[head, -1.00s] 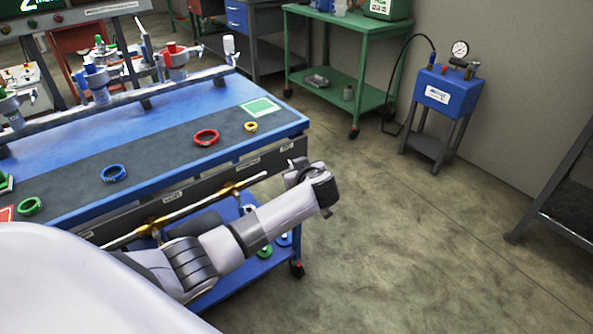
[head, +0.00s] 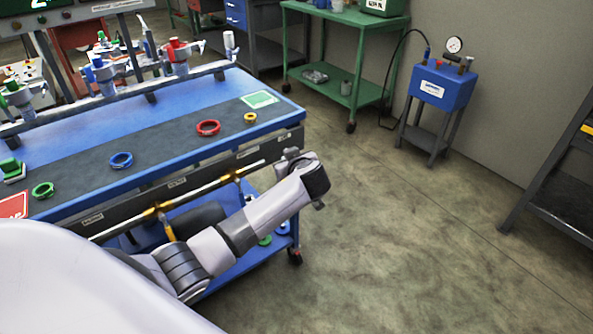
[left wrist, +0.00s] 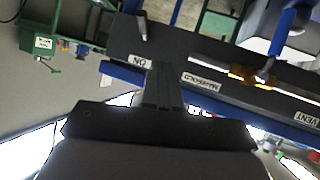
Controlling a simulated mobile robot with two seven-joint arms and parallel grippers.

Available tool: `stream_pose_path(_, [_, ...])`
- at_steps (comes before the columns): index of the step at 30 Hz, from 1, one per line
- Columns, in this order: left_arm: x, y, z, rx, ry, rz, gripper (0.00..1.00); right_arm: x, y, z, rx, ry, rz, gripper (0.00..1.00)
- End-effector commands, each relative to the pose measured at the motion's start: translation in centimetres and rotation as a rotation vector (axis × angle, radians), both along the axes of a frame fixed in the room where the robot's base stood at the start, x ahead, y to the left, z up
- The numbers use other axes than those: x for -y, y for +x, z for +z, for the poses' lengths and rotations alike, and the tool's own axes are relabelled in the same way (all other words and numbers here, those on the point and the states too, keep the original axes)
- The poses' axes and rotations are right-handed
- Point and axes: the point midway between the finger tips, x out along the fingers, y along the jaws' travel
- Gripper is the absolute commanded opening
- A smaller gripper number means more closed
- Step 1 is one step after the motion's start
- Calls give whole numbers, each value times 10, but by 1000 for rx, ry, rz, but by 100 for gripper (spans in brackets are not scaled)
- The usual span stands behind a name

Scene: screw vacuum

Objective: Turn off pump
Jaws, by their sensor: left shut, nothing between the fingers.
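My left gripper (head: 293,156) is at the front right corner of the blue workbench in the head view, where its fingers cannot be made out. In the left wrist view the left gripper's fingers (left wrist: 163,72) are shut and empty. They point at the dark front panel (left wrist: 200,55), close to a small white label reading "ON" (left wrist: 139,61). A small grey lever-like part (left wrist: 142,27) stands out on that panel; I cannot tell if it is the pump's switch. Whether the fingers touch the panel is unclear. No pump can be identified for certain. My right gripper is out of view.
The blue workbench (head: 200,90) carries coloured rings. A pipe with brass valves (head: 150,212) runs along its front; labels read "MANIFOLD" (left wrist: 200,80) and "VENT" (left wrist: 307,119). A blue box with a gauge (head: 443,86) stands by the wall. The floor (head: 420,240) is clear.

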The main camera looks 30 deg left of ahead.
Motion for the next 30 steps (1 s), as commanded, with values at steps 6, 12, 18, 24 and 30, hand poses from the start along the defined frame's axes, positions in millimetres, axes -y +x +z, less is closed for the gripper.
stream_pose_path(6, [26,-23,14,1,-3,-1,0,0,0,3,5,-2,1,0])
stream_pose_path(12, [43,-39,24,-1,-2,0,0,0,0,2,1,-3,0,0])
stream_pose_path(18, [49,-46,29,0,0,1,0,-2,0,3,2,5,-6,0])
stream_pose_path(24, [50,-46,29,-1,0,2,0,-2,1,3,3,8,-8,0])
stream_pose_path(30, [49,-46,29,-1,0,2,0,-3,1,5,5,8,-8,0])
